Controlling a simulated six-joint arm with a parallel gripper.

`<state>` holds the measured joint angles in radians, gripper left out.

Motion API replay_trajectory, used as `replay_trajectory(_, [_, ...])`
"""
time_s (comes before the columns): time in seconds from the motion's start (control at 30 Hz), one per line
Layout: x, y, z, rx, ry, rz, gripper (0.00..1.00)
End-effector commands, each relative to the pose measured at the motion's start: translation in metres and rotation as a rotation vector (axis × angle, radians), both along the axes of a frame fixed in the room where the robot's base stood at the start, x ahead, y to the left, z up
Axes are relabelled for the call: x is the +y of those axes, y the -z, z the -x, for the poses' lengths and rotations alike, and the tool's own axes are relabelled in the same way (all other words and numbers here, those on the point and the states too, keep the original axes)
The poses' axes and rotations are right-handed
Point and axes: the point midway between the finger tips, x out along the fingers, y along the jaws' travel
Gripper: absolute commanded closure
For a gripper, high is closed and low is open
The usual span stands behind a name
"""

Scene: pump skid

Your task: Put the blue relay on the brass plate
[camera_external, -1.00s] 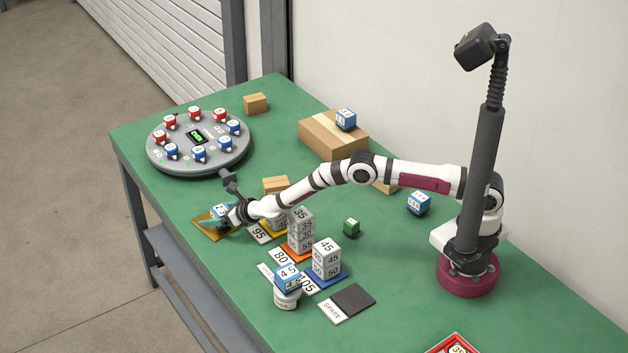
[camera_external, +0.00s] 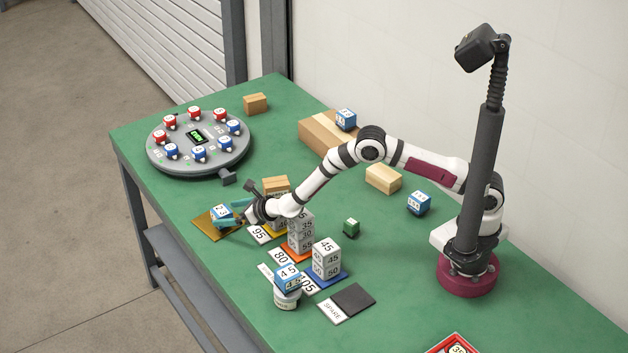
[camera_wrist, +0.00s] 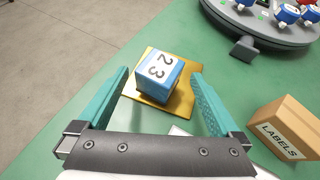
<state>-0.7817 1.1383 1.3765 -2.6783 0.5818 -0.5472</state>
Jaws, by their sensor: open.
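A blue relay (camera_external: 222,215) with a white top marked 23 sits on the brass plate (camera_external: 207,229) at the left of the table. In the wrist view the blue relay (camera_wrist: 158,76) rests on the brass plate (camera_wrist: 183,112), with plate showing around it. My gripper (camera_external: 232,214) is open, its teal fingers apart and just back from the relay. In the wrist view my gripper (camera_wrist: 160,90) has one finger on each side of the relay, with gaps between, holding nothing.
Grey block stacks (camera_external: 327,258) stand on coloured plates right of my gripper. A round grey dial station (camera_external: 200,145) is behind. A labels box (camera_wrist: 285,128) is close on the right. Other blue cubes stand on a box (camera_external: 346,119), on the table (camera_external: 418,202) and on a can (camera_external: 288,278).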

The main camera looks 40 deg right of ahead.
Motion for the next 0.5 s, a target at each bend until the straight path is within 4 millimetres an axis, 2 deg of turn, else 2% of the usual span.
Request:
replay_trajectory(0.2, [-0.015,-0.021,0.032,-0.002,0.000,-0.001,0.00])
replay_trajectory(0.5, [-0.022,-0.027,0.043,-0.001,0.003,-0.001,0.00])
